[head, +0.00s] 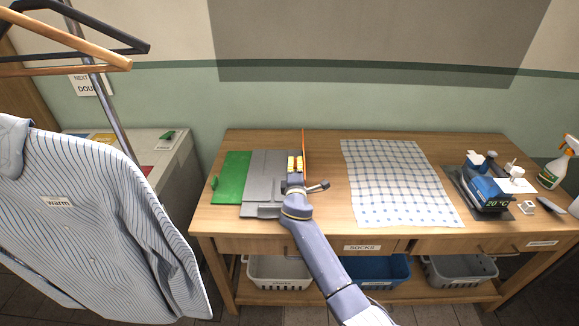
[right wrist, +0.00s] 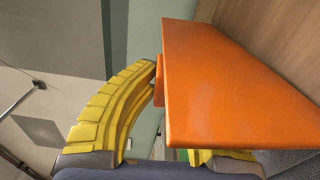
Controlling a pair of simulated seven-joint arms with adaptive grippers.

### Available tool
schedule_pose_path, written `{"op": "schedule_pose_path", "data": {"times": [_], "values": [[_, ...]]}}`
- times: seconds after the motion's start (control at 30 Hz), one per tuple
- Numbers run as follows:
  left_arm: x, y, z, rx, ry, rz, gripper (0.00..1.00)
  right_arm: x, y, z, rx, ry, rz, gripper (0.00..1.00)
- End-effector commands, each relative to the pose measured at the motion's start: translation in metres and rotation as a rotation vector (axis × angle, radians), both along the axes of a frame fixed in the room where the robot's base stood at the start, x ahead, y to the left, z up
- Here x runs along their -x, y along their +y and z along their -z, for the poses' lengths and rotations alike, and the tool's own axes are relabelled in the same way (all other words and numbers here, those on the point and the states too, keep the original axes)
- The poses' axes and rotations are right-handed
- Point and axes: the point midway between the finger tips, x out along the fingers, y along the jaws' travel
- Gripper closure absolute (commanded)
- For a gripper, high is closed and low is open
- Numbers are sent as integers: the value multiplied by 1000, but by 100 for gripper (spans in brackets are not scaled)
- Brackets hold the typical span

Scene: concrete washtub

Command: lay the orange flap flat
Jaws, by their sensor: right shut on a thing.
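The orange flap (head: 304,143) stands upright, edge-on to the head view, at the right side of a grey folding board (head: 262,170) on the wooden table. In the right wrist view the orange flap (right wrist: 225,95) fills the middle and right. The green flap (head: 232,175) lies flat on the left side of the board. My right gripper (head: 295,164) is at the orange flap's left side, over the grey board. Its yellow fingers are shut on the orange flap, near its edge; one finger is partly hidden behind the flap. My left gripper is out of view.
A checked cloth (head: 395,182) lies flat right of the board, with bare table between. A blue iron (head: 488,192) stands farther right, near a spray bottle (head: 562,160). A striped shirt (head: 95,215) hangs at the left. Baskets (head: 280,272) sit below the table.

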Motion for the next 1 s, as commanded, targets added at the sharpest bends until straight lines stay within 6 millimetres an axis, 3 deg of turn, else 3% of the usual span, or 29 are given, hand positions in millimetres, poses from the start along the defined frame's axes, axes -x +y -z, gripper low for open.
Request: {"op": "schedule_pose_path", "data": {"times": [0.43, 0.97, 1.0], "values": [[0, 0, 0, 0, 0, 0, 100, 1, -26, -5, -202, -9, 2, 100], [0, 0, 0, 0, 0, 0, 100, 1, -28, -5, -227, -10, 1, 100], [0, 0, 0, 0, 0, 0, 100, 1, -28, -5, -227, -10, 1, 89]]}}
